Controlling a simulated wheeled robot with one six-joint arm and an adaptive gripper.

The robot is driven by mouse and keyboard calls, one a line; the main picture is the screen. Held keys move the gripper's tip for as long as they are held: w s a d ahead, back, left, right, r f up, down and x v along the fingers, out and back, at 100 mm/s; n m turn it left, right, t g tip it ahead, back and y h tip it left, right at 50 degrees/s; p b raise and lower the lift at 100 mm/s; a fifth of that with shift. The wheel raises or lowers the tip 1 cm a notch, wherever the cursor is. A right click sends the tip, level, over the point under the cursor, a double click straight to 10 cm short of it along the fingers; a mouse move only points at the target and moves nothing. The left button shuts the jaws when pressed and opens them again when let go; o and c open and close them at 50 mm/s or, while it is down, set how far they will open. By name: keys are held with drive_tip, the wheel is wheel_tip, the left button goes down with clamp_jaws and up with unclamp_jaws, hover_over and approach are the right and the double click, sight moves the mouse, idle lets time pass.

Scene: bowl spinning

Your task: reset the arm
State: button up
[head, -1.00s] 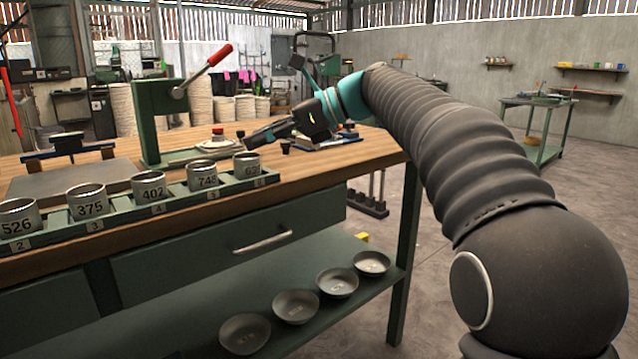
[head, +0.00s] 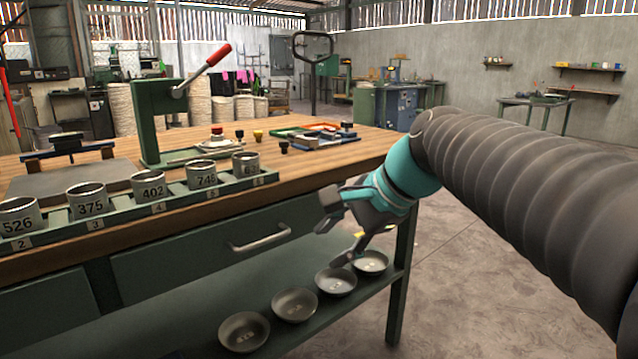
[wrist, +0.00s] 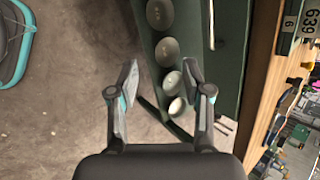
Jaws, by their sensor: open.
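My gripper (head: 338,232) hangs in front of the right end of the workbench, below the tabletop's edge and above the lower shelf. It is open and empty. In the wrist view my gripper (wrist: 161,95) shows its two fingers spread wide, with nothing between them in its grasp. My dark ribbed arm reaches in from the right in the head view. Several grey metal bowls stand in a row on the lower shelf, the rightmost bowl (head: 370,262) just behind the gripper, and the leftmost bowl (head: 244,331) nearer the front.
On the wooden workbench (head: 330,166) stand several numbered cups in a green rack, such as the 402 cup (head: 152,190), and a green press (head: 160,120) with a red-tipped lever. A drawer handle (head: 262,241) sticks out left of my gripper. The floor at right is clear.

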drive_tip(key=s+d+f+n+t+h, duration=0.1)
drive_tip(key=s+d+f+n+h, duration=0.5)
drive_tip(key=s+d+f+n, duration=0.5)
drive_tip(key=s+d+f, duration=0.2)
drive_tip(key=s+f, duration=0.2)
drive_tip(key=f, duration=0.2)
drive_tip(key=shift+s+h, duration=0.3)
drive_tip(key=shift+s, duration=0.1)
